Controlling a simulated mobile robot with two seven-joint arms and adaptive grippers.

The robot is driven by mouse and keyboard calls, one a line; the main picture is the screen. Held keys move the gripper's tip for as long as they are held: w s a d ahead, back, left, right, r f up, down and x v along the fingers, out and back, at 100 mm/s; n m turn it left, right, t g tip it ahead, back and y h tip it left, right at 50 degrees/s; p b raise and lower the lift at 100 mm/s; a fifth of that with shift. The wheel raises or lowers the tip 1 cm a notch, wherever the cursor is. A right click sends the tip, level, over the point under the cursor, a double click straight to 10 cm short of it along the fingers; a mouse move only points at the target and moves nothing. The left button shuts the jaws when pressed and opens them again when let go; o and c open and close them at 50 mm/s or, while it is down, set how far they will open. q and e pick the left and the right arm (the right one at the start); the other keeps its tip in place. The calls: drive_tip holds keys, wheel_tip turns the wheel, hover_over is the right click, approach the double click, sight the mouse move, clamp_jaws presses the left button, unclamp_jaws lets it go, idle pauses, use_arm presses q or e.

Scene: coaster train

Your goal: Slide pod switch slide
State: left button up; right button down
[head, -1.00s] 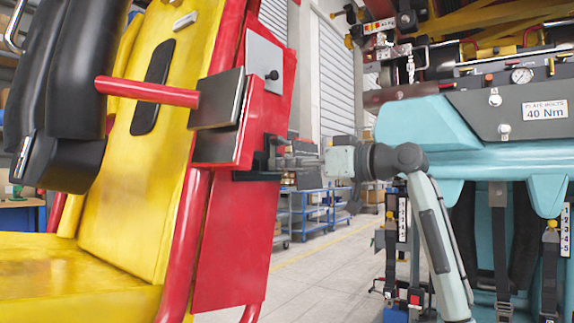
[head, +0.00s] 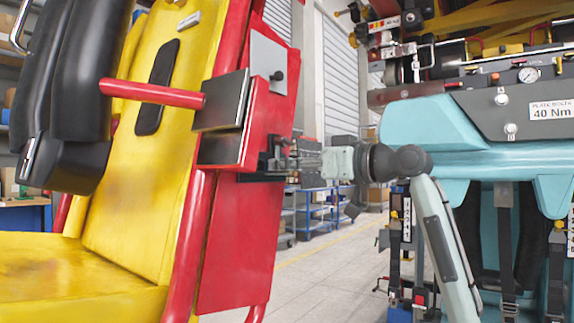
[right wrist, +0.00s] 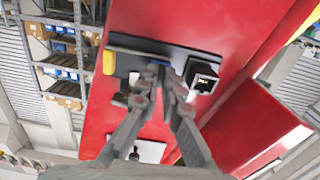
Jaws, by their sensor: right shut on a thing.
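The pod switch slide is a small dark switch unit on the side of the red and yellow seat pod (head: 235,245). Its black rail (right wrist: 135,45) runs across the red panel in the right wrist view, with a yellow block (right wrist: 109,62) at its left end and a black square housing (right wrist: 203,77) to the right. My right gripper (head: 284,158) reaches in from the right at the switch. In the right wrist view its fingers (right wrist: 161,72) are shut on the slide's small knob, which they mostly hide. My left gripper is not in view.
A grey plate with a black knob (head: 268,62) and dark square plates (head: 222,100) sit above the switch. A red bar (head: 150,92) crosses the yellow seat. A teal seat unit (head: 440,125) stands at right. Clear floor (head: 320,280) lies between, with blue carts (head: 315,210) behind.

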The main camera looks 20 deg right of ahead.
drive_tip(key=shift+s+a, duration=0.1)
drive_tip(key=shift+a, duration=0.05)
drive_tip(key=c, duration=1.7)
unclamp_jaws()
drive_tip(key=v, duration=1.2)
